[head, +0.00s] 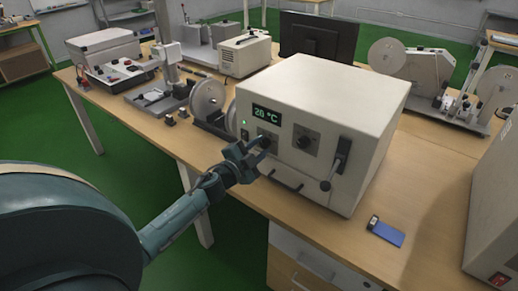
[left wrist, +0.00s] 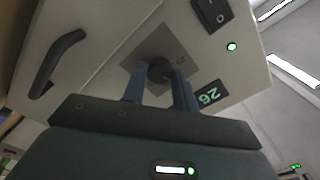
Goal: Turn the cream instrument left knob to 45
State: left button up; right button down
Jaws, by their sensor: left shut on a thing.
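The cream instrument (head: 325,120) stands on the wooden bench. Its green display (head: 266,114) looks like 26 °C, though the second digit is hard to read; the display also shows at an angle in the left wrist view (left wrist: 209,95). My left gripper (head: 262,148) is at the front panel, below the display. In the left wrist view its two fingers (left wrist: 158,90) are shut on the dark left knob (left wrist: 160,69), one on each side. The gripper mostly hides this knob in the head view. The right knob (head: 304,142) is free. My right gripper is not in view.
A power switch (left wrist: 212,13) and green light are near the left knob. A blue card-like object (head: 386,231) lies on the bench to the right.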

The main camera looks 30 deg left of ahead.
pick_arm(q)
jog(key=m, duration=0.2)
jog(key=shift+m, duration=0.4)
jog(key=m, duration=0.2)
jog(key=shift+m+b, duration=0.4)
jog(key=shift+m, duration=1.7)
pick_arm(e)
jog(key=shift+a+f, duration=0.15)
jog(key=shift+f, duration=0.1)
pick_arm(q)
jog(key=shift+b, duration=0.3)
jog(key=o, duration=1)
jog(key=shift+c, duration=0.2)
jog(key=s+a+b, duration=0.1)
jog(key=s, duration=1.2)
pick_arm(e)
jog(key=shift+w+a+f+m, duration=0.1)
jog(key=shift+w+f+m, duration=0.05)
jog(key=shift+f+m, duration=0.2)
